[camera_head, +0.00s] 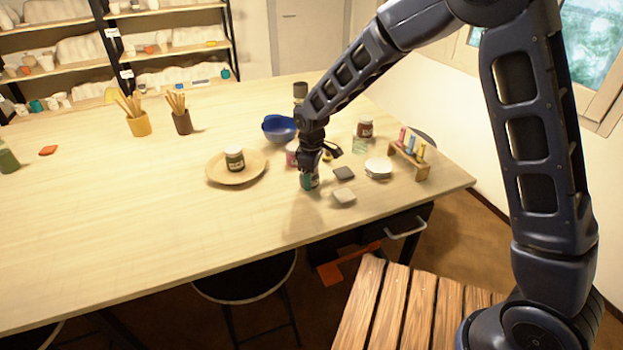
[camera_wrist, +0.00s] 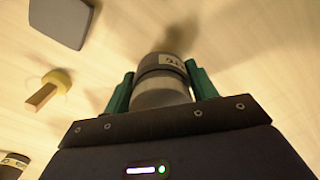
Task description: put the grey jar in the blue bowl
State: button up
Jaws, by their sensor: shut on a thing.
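My gripper (camera_head: 309,182) is over the front right part of the table, shut on a jar. In the wrist view the jar (camera_wrist: 161,88) has a grey lid, a dark band and a pale label, and sits between my green fingers. In the head view my fingers mostly hide it, and I cannot tell whether it touches the table. The blue bowl (camera_head: 277,129) stands on the table behind and to the left of my gripper, apart from it. The bowl's inside is only partly visible.
A wooden plate (camera_head: 214,172) with a dark white-lidded jar (camera_head: 235,159) is left of my gripper.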

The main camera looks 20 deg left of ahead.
jog(key=shift+f, duration=0.45)
jog(key=shift+f, duration=0.2)
jog(key=o, duration=1.1)
jog(key=r, duration=1.1)
jog(key=shift+s+a, duration=0.1)
jog(key=shift+s, duration=0.2)
